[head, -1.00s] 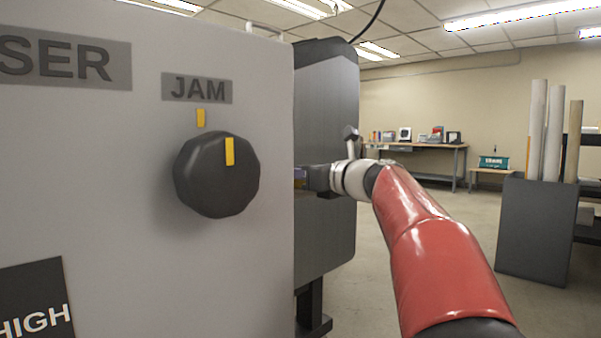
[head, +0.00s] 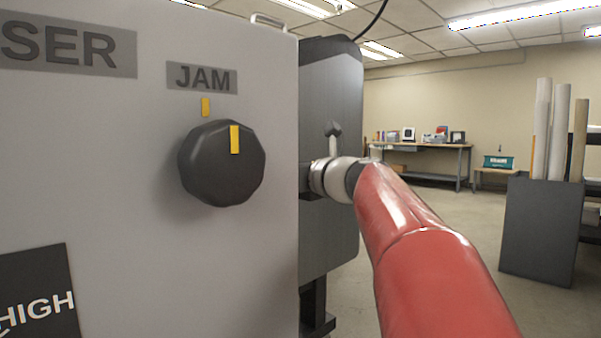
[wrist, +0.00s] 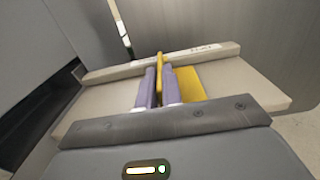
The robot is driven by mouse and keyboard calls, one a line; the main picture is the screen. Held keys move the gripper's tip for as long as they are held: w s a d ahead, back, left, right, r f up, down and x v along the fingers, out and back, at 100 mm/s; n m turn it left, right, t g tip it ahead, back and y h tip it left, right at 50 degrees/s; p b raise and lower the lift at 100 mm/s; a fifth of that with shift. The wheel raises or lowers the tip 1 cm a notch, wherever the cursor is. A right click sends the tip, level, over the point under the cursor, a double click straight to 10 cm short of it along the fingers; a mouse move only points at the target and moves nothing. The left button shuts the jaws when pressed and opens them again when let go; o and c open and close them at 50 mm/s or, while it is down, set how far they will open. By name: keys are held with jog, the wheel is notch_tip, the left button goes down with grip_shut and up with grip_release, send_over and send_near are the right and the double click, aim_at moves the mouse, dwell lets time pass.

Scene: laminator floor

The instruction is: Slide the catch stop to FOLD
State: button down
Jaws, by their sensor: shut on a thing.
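In the wrist view, the catch stop (wrist: 192,82) is a yellow slider with a thin upright tab, on a pale beige rail. My gripper (wrist: 157,78) has its two purple fingers shut on the tab, one on each side. Small lettering on the rail's far strip, beyond the slider, is too small to read surely. In the head view, the catch stop and my fingertips are hidden behind the grey panel's right edge; only my dark gripper body (head: 305,178) shows there.
The grey panel (head: 100,170) with a black JAM knob (head: 222,163) stands close on the left. A dark machine housing (head: 335,85) is behind my gripper. A bin of tubes (head: 541,230) stands right, a workbench (head: 430,147) at the back. Open floor lies between.

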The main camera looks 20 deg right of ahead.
jog(key=shift+s+a+f, duration=0.1)
jog(key=shift+s+a, duration=0.25)
jog(key=shift+a, duration=0.55)
jog(key=shift+s+a, duration=0.35)
jog(key=shift+a, duration=0.5)
jog(key=c, duration=1.6)
grip_release()
jog(key=shift+a, duration=0.1)
jog(key=shift+o, duration=0.2)
jog(key=shift+s, duration=0.1)
jog(key=v, duration=0.7)
jog(key=shift+s, duration=0.3)
jog(key=shift+s+d, duration=0.1)
jog(key=shift+d, duration=0.1)
